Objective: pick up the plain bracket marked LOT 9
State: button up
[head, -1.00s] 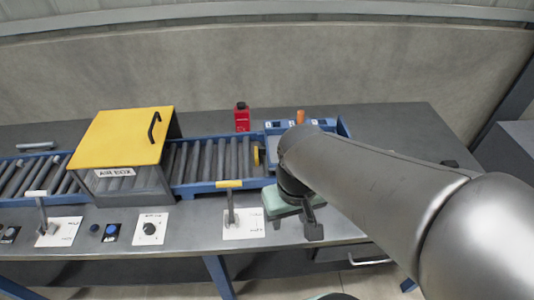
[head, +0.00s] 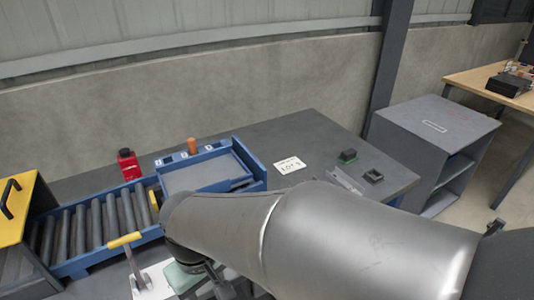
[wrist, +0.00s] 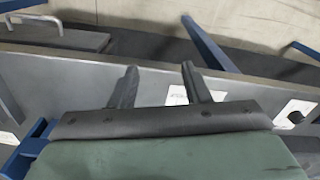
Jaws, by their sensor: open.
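A white card reading LOT 9 (head: 289,165) lies on the grey bench, right of the blue tray. A light grey angled part (head: 345,181), possibly the bracket, lies right of the card, partly hidden by my arm. I cannot read any mark on it. A dark block on a green base (head: 348,156) and a dark square part (head: 373,176) lie beside it. My gripper shows in the wrist view (wrist: 160,67), fingers apart and empty over the bench front. In the head view it is mostly hidden below my arm, left of these parts.
A blue-framed tray (head: 205,172) ends the roller conveyor (head: 95,225), with a yellow-handled lever (head: 125,240) in front. A red bottle (head: 129,165) and orange cylinder (head: 192,146) stand behind. A grey cabinet (head: 435,130) stands right of the bench. The bench behind the card is clear.

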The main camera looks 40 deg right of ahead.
dwell(0.3)
jog(key=o, duration=0.6)
jog(key=shift+d, duration=0.1)
